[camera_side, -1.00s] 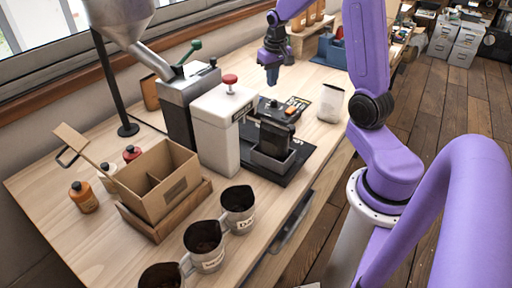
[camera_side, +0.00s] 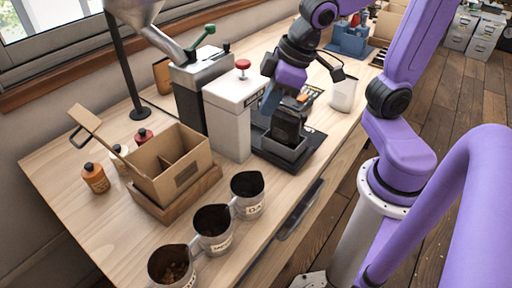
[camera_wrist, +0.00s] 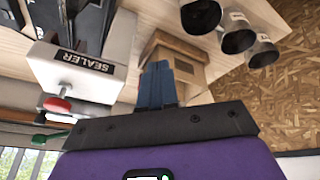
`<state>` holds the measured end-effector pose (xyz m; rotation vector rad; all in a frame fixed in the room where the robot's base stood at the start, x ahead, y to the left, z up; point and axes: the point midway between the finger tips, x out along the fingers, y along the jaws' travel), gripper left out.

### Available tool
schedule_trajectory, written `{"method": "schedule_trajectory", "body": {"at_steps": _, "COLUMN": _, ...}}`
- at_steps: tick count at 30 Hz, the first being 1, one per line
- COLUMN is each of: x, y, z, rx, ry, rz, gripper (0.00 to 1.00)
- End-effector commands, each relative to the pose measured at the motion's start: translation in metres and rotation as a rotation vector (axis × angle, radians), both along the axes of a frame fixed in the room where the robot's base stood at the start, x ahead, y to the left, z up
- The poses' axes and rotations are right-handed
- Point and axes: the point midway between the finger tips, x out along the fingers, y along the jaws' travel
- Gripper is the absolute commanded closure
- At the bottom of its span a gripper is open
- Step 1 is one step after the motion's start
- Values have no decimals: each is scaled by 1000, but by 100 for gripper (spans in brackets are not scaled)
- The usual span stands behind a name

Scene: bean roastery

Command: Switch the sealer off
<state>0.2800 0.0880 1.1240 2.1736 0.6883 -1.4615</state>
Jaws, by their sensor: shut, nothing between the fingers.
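The sealer (camera_side: 228,122) is a white box with a round red knob (camera_side: 242,65) on top. In the wrist view, which looks upside down, the white sealer (camera_wrist: 75,80) shows its "SEALER" label, and the red knob (camera_wrist: 57,104) is at the left. My gripper (camera_side: 268,105) is shut and empty, beside the right side of the sealer in the side view. Its closed blue fingers (camera_wrist: 157,85) show in the wrist view, apart from the knob. Whether the fingertips touch the sealer's side, I cannot tell. My gripper partly hides that side.
A black bag (camera_side: 287,125) stands in a grey tray at the sealer's right. A grey machine with a green-handled lever (camera_side: 205,38) is behind the sealer. An open cardboard box (camera_side: 170,170) and several metal jugs (camera_side: 247,195) stand in front. Bare wood lies at the front left.

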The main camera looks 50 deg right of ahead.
Motion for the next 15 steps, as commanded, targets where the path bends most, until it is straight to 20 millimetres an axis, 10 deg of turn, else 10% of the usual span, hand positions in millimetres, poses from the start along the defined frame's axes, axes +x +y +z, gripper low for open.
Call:
{"method": "schedule_trajectory", "body": {"at_steps": 6, "x": -89, "y": -24, "z": -42, "rx": -162, "ry": 204, "rz": 312, "gripper": 100}}
{"method": "schedule_trajectory", "body": {"at_steps": 15, "x": -117, "y": -36, "z": -53, "rx": -211, "ry": 274, "rz": 421, "gripper": 100}}
